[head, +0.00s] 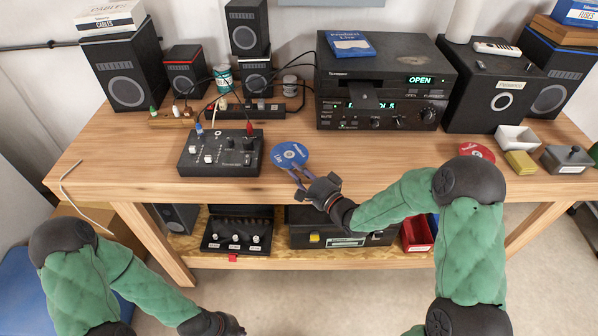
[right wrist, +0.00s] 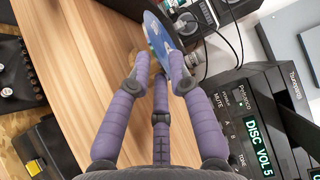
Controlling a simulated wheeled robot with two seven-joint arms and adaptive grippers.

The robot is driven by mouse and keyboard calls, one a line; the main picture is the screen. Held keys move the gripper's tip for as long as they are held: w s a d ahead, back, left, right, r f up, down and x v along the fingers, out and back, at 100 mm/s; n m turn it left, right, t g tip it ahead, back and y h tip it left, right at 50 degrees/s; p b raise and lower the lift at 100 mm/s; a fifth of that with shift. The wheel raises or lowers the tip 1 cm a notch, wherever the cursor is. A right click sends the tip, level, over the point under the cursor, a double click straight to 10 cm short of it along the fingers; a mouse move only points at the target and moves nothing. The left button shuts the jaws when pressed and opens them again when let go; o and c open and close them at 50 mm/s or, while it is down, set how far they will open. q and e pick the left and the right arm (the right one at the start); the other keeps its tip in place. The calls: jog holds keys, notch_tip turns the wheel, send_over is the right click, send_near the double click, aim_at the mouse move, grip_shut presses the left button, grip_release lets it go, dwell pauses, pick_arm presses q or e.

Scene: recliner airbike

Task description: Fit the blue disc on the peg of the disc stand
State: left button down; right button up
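The blue disc (head: 289,154) is near the front edge of the wooden workbench, just right of the black mixer. My right gripper (head: 299,180) reaches it from the front right. In the right wrist view the blue disc (right wrist: 156,36) stands edge-on between the fingertips (right wrist: 161,68), which are closed on its rim. A pale wooden piece (right wrist: 140,68) shows partly behind the fingers; I cannot tell if it is the disc stand. No peg is clearly visible. My left gripper (head: 228,326) is low at the bottom edge, away from the bench; its fingers are unclear.
The black mixer (head: 220,152) stands left of the disc. The disc player (head: 380,85) is behind it to the right. A red disc (head: 477,152), a white tray (head: 516,138) and a yellow block (head: 521,163) are at the right. Bare bench (head: 120,150) lies at the left.

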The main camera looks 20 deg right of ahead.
jog(key=shift+r, duration=0.1)
jog(key=shift+r+p, duration=0.8)
jog(key=shift+r, duration=0.15)
jog(key=o, duration=0.6)
jog(key=shift+c, duration=0.2)
jog(key=shift+f, duration=0.1)
jog(key=v, duration=1.2)
